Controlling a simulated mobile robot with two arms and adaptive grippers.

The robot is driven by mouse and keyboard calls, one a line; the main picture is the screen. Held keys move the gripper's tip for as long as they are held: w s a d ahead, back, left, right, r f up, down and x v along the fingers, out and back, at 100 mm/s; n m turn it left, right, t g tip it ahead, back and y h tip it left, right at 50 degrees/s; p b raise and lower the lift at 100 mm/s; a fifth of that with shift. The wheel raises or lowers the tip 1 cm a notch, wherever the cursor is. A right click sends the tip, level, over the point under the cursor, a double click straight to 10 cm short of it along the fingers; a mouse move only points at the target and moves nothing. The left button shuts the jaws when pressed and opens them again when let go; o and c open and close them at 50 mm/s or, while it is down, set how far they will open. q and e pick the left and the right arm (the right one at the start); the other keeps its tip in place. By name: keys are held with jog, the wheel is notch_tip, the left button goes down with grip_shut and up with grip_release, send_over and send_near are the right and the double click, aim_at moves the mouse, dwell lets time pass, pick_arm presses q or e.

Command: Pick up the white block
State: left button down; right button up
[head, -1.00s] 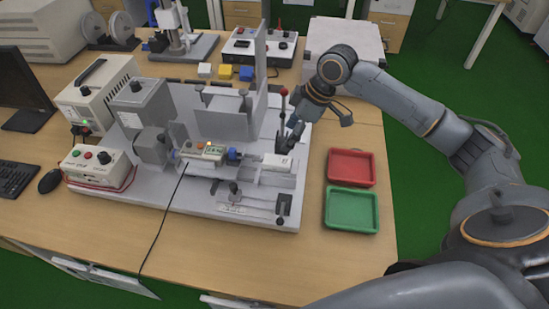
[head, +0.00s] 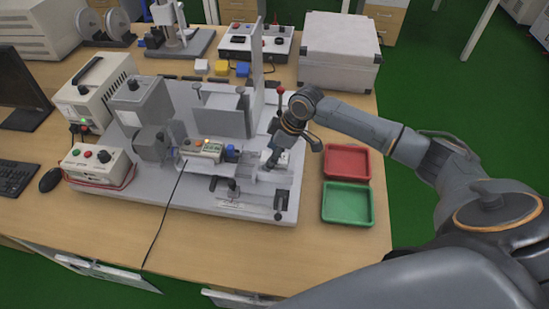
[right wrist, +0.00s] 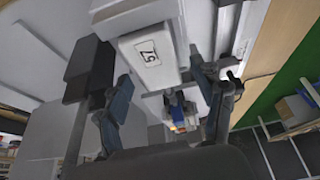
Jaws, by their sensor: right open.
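The fingers are spread on either side, with a visible gap at least on the left. In the head view my right gripper (head: 268,164) points down at the right part of the test rig (head: 245,205). It hides most of the block there; a pale patch (head: 283,157) shows beside it. A second, small white block (head: 201,67) lies at the back beside a yellow and a blue one. My left gripper is not in view.
A red tray (head: 347,162) and a green tray (head: 348,204) stand right of the rig. An upright plate (head: 258,55) and a red-knobbed lever (head: 280,92) rise near my right arm. A large white case (head: 339,53) stands behind.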

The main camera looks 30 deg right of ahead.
jog(key=shift+c, duration=0.4)
jog(key=c, duration=1.2)
jog(key=shift+r, duration=0.1)
